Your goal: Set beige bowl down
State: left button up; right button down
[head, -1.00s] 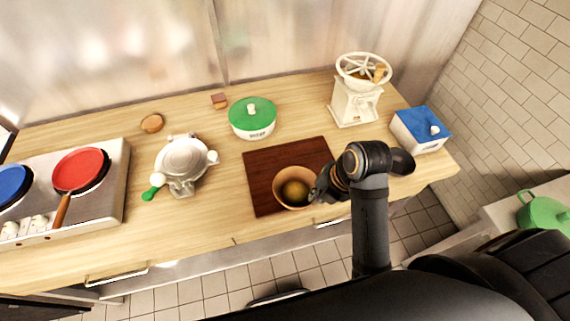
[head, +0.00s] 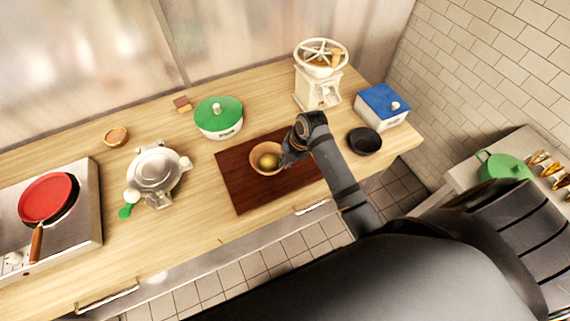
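The beige bowl (head: 256,166) is upright over the dark wooden board (head: 239,196), with a round yellowish-brown thing (head: 269,161) inside it. I cannot tell whether its base touches the board. My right gripper (head: 286,159) is at the bowl's right rim and appears shut on it. The fingertips are small and partly hidden by the dark wrist. My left gripper is not in view.
A green-lidded pot (head: 219,120) stands behind the board and a silver waffle-iron-like device (head: 155,172) to its left. A white grinder (head: 318,90), a blue-lidded box (head: 382,108) and a black bowl (head: 364,142) stand to the right. The board's front left is bare.

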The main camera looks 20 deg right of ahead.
jog(key=shift+w+f+p, duration=0.15)
jog(key=shift+f+p, duration=0.1)
jog(key=shift+p, duration=0.05)
notch_tip(320, 180, down, 2)
jog(key=shift+f+p, duration=0.25)
jog(key=shift+p, duration=0.5)
jog(key=shift+f, duration=0.25)
jog(key=shift+f, duration=0.1)
jog(key=c, duration=1.5)
grip_release()
